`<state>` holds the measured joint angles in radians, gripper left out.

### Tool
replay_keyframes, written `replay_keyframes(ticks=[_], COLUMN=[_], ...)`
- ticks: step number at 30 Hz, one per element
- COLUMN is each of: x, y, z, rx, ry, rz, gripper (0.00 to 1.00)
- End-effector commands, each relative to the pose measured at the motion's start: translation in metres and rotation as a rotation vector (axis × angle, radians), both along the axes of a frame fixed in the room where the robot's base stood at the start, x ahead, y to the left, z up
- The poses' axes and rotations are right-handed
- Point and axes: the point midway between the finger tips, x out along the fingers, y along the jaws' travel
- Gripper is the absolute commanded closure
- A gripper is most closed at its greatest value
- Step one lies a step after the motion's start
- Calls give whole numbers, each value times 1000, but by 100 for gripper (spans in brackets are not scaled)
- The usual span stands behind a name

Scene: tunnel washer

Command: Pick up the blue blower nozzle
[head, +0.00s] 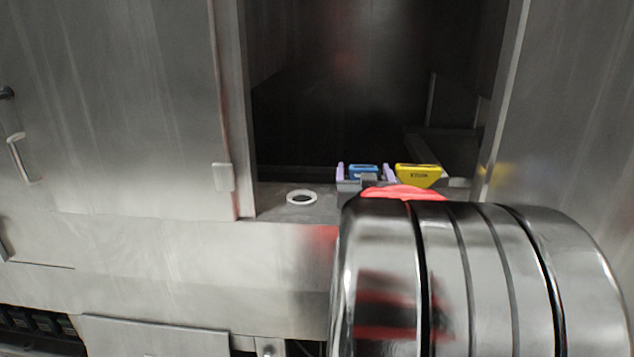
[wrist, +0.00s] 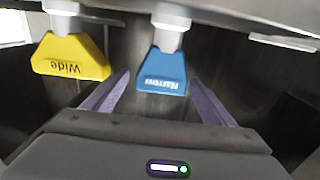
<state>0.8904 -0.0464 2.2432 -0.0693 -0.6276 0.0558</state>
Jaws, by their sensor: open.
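The blue blower nozzle (wrist: 162,72), labelled "Narrow", hangs from a pale fitting in the wrist view. It also shows in the head view (head: 363,171), partly hidden by my gripper. My gripper (wrist: 163,85) is open, with one purple finger on each side of the blue nozzle. The fingers look apart from it, with a gap on both sides. In the head view my gripper (head: 367,172) shows its purple fingers at either side of the nozzle. My arm hides what lies below and to the right.
A yellow nozzle (head: 418,174) labelled "Wide" is close to the blue one, on the left in the wrist view (wrist: 71,56). A white ring (head: 301,197) sits on the ledge to the left. Steel walls frame the dark opening.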

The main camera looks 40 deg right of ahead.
Motion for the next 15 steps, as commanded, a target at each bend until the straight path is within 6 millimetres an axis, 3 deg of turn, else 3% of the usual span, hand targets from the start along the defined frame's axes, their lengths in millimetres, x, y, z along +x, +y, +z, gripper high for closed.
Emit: replay_keyframes(ticks=[15], x=[1], y=[1], z=[0], rx=[0], ry=[0], rz=[1], gripper=[23])
